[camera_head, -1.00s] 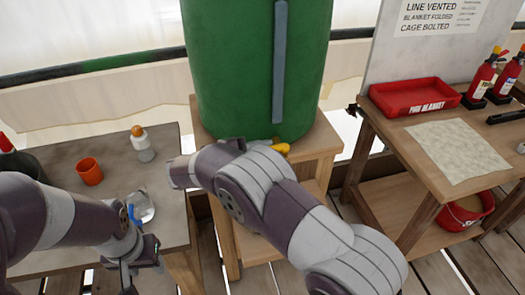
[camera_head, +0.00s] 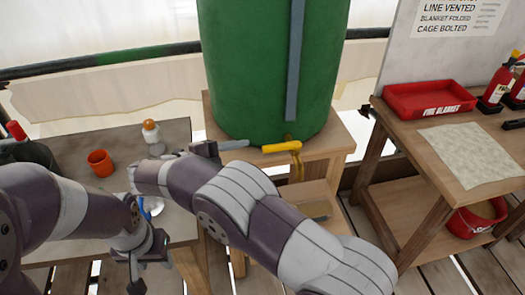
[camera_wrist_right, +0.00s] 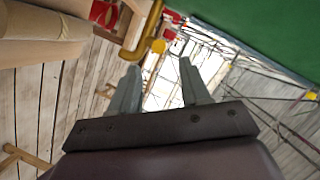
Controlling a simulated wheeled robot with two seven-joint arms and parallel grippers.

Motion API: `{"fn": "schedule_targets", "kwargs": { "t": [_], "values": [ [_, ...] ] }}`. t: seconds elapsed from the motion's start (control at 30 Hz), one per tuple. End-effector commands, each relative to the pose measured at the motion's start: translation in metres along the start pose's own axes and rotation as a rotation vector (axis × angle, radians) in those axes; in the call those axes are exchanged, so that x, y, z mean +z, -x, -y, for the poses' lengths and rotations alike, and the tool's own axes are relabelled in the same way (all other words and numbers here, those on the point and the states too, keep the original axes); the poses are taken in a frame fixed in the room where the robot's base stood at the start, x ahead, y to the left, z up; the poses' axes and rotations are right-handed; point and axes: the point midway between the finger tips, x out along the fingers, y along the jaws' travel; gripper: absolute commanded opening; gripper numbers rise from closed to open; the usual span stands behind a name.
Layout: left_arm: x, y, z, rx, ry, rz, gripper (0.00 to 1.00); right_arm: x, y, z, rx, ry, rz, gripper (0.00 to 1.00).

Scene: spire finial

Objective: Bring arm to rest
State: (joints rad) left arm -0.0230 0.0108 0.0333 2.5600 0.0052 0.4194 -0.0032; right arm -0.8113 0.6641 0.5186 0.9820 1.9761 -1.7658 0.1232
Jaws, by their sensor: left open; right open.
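My left gripper (camera_head: 140,262) is at the lower left of the head view, beside the front of the grey-topped table. It is open, and its fingertips are only partly clear. My right arm reaches from the lower right across to that table. My right gripper (camera_head: 236,144) points right, just left of the yellow tap (camera_head: 282,147) at the foot of the green tank (camera_head: 270,65). In the right wrist view, its two grey fingers (camera_wrist_right: 158,67) are apart with nothing between them. The yellow tap (camera_wrist_right: 150,42) shows beyond the fingertips.
An orange cup (camera_head: 100,163) and an orange-topped bottle (camera_head: 152,136) stand on the left table. The tank stands on a wooden stand (camera_head: 335,143). On the right bench are a red tray (camera_head: 428,99), a cloth (camera_head: 470,155) and fire extinguishers (camera_head: 503,82). A red bucket (camera_head: 475,220) sits below.

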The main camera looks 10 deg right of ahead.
Motion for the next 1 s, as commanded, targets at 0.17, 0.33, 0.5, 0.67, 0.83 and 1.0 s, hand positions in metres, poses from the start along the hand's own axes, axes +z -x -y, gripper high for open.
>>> {"fn": "schedule_targets", "kwargs": {
  "t": [0.17,0.33,0.5,0.67,0.83,1.0],
  "values": [
    [0.0,-0.002,0.0,0.0,0.0,0.0,0.46,0.0,0.026,0.0,0.001,-0.001,0.001,0.47],
    [0.0,-0.002,0.0,0.0,0.0,0.0,0.46,0.0,0.03,0.0,0.001,0.001,-0.001,0.47],
    [0.0,-0.002,0.0,0.0,0.0,0.0,0.46,0.0,0.03,0.0,0.001,0.001,-0.001,0.47],
    [0.0,-0.002,0.0,0.0,0.0,0.0,0.46,0.0,0.03,0.0,0.001,0.001,0.0,0.47],
    [0.0,-0.002,0.0,0.0,0.0,0.0,0.46,0.051,0.033,0.01,-0.099,0.035,0.243,0.47],
    [-0.001,0.013,0.0,0.0,0.0,0.0,0.46,0.134,0.076,0.03,-0.536,0.474,0.907,0.47]
  ]
}}
